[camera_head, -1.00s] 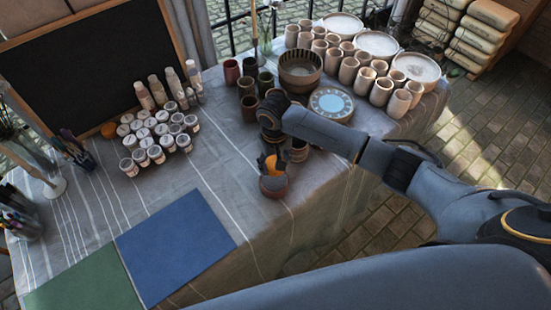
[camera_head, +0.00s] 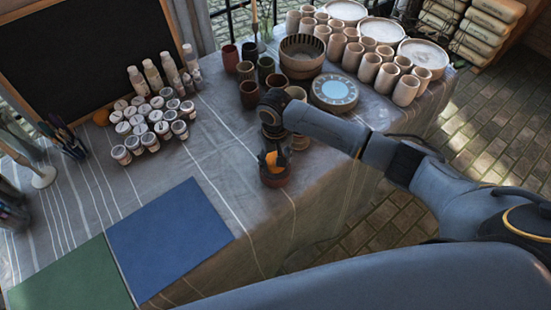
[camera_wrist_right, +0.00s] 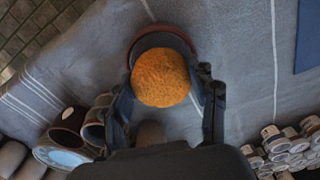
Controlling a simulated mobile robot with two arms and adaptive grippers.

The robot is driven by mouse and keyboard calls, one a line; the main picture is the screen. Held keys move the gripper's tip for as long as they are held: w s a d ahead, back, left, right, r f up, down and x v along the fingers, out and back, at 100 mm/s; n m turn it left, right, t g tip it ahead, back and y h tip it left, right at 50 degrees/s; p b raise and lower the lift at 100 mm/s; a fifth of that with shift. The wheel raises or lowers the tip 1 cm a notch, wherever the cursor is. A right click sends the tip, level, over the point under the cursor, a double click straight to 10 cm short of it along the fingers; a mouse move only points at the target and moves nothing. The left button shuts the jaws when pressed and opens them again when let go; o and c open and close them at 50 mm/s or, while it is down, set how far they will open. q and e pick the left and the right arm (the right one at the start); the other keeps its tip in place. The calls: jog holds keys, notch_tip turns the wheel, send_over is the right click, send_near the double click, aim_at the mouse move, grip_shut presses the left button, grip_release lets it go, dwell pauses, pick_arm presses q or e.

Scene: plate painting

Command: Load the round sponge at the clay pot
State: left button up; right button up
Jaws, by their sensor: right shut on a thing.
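The round orange sponge (camera_wrist_right: 160,77) is between the fingers of my right gripper (camera_wrist_right: 165,92), which is shut on it. In the head view the sponge (camera_head: 271,159) shows as an orange patch at my right gripper (camera_head: 273,163). The clay pot (camera_head: 275,180) is a small reddish-brown bowl near the table's front edge, directly under the gripper. In the right wrist view the pot's dark red rim (camera_wrist_right: 160,36) curves behind the sponge. The sponge is over the pot's opening; I cannot tell whether it touches the inside. My left gripper is not in view.
A blue mat (camera_head: 170,240) and a green mat (camera_head: 70,280) lie to the left. Several paint jars (camera_head: 150,125) stand behind them. Cups, a striped bowl (camera_head: 302,56) and a blue-centred plate (camera_head: 334,92) stand behind my right arm.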

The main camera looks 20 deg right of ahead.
jog(key=shift+f, duration=0.5)
dwell(0.8)
jog(key=shift+s+f+p, duration=0.1)
jog(key=shift+f+p, duration=0.05)
jog(key=shift+p, duration=0.15)
dwell(2.0)
notch_tip(320, 180, up, 7)
jog(key=p, duration=0.8)
dwell(0.8)
